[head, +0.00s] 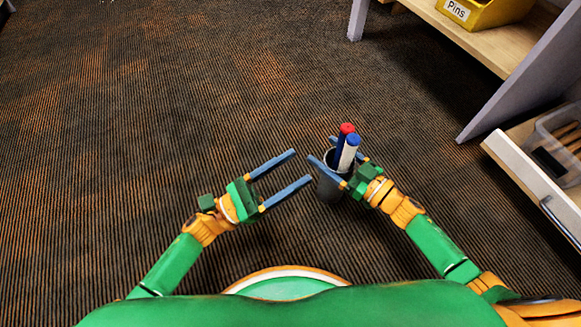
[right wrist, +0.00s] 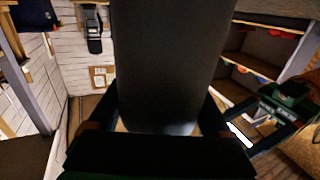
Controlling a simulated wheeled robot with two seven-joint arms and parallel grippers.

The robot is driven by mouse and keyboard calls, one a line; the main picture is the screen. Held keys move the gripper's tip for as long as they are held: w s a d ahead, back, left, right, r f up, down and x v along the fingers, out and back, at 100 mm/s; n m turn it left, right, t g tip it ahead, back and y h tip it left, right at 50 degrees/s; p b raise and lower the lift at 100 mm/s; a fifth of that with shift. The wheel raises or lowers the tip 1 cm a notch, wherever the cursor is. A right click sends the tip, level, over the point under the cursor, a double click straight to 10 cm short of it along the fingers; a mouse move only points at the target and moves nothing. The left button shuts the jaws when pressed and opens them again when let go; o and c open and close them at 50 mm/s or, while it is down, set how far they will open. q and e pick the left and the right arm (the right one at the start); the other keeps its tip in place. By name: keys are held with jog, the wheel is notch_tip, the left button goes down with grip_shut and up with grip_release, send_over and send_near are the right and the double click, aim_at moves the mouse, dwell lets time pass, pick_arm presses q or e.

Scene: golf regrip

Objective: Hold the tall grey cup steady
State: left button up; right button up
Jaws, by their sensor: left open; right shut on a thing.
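The tall grey cup (head: 327,187) is upright between the fingers of my right gripper (head: 338,161), which is shut on it. In the right wrist view the cup (right wrist: 168,65) fills the middle as a dark wall, with a finger on each side. My left gripper (head: 302,166) is open and empty, just left of the cup, its fingers pointing toward it. The left gripper also shows at the right of the right wrist view.
A wooden shelf unit with grey posts (head: 520,75) stands at the right. The carpet (head: 180,90) ahead and left is clear.

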dwell(0.3)
jog(key=o, duration=1.2)
jog(key=shift+s+d, duration=0.1)
